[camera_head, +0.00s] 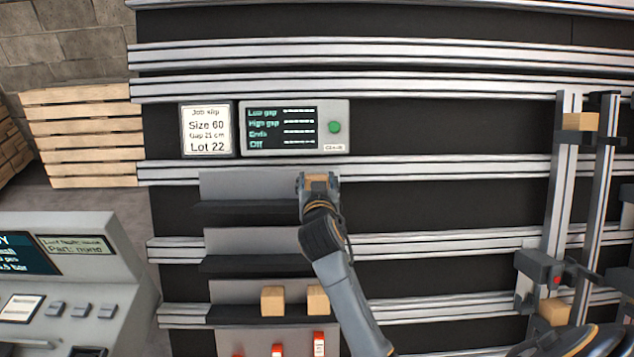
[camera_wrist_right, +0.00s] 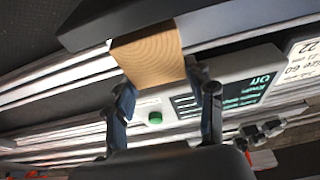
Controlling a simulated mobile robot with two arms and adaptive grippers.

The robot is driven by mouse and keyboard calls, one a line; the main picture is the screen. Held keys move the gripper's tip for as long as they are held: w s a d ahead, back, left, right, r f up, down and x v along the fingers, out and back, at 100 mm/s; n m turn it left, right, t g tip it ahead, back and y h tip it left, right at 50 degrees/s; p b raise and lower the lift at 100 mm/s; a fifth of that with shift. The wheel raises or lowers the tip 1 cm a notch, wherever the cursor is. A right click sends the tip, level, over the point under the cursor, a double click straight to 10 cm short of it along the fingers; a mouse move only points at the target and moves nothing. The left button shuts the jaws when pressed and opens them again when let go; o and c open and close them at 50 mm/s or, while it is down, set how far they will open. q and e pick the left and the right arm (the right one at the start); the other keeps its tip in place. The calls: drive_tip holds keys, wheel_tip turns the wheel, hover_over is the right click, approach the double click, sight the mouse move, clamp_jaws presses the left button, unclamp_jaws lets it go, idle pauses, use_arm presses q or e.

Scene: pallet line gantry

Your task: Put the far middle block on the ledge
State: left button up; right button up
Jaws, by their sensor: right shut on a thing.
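My right gripper (camera_head: 318,180) is in front of the rack, at the right end of the upper dark ledge (camera_head: 240,208). It is shut on a wooden block (camera_wrist_right: 148,58), which shows between the fingers (camera_wrist_right: 165,95) in the wrist view. In that view the block's far end meets the edge of a dark slab (camera_wrist_right: 170,22); I cannot tell whether they touch. Two more tan blocks, a left one (camera_head: 272,301) and a right one (camera_head: 318,299), sit on the lowest ledge. My left gripper is not in view.
A middle ledge (camera_head: 245,263) is empty. A job slip (camera_head: 206,130) and a display panel (camera_head: 294,128) with a green button hang above. A gantry (camera_head: 560,190) with a block (camera_head: 580,122) stands at right. A grey console (camera_head: 70,275) is at lower left, a pallet stack (camera_head: 80,135) behind it.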

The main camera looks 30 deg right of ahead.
drive_tip(key=shift+w+d+f, duration=0.1)
drive_tip(key=shift+w, duration=0.2)
idle(0.5)
drive_tip(key=shift+s+f, duration=0.15)
drive_tip(key=shift+f, duration=0.15)
idle(0.5)
drive_tip(key=o, duration=1.3)
drive_tip(key=shift+c, duration=0.2)
drive_tip(key=v, duration=0.7)
drive_tip(key=shift+s, duration=0.2)
